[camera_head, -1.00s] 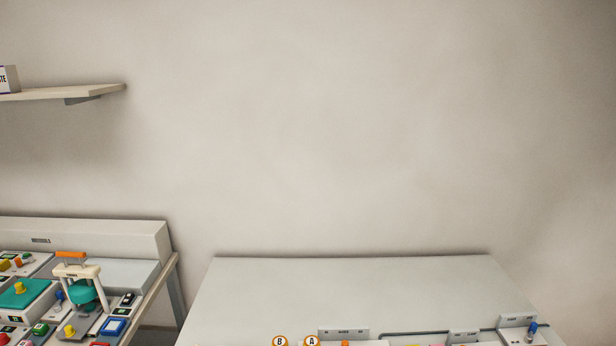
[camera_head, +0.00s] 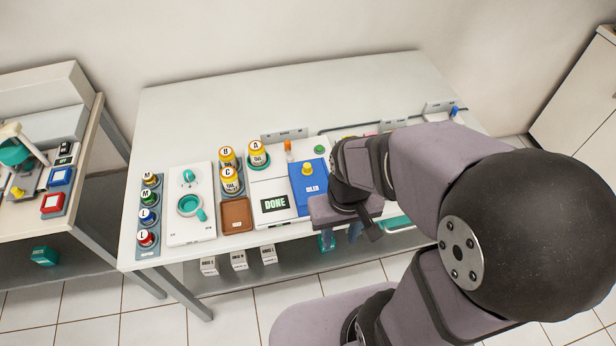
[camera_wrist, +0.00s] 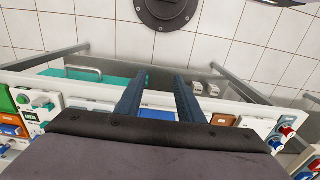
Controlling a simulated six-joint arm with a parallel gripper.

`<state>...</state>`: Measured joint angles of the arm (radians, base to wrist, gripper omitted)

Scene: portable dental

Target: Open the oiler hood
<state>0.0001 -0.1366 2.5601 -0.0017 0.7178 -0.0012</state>
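The oiler (camera_head: 273,188) stands on the white table, with a "DONE" display on its front. Its blue hood (camera_head: 312,190), lettered "OILER" and topped by a yellow knob (camera_head: 307,168), looks closed in the head view. My gripper (camera_head: 341,238) is in front of the table's front edge, below and to the right of the hood, apart from it. In the wrist view my gripper (camera_wrist: 161,78) has its two blue fingers spread with nothing between them.
Oil bottles (camera_head: 231,181) marked A, B and C stand left of the oiler, beside a brown tray (camera_head: 236,214). A white unit (camera_head: 190,232) and a rack of small bottles (camera_head: 147,240) are farther left. White boxes (camera_head: 239,260) sit on the lower shelf. The table's back is clear.

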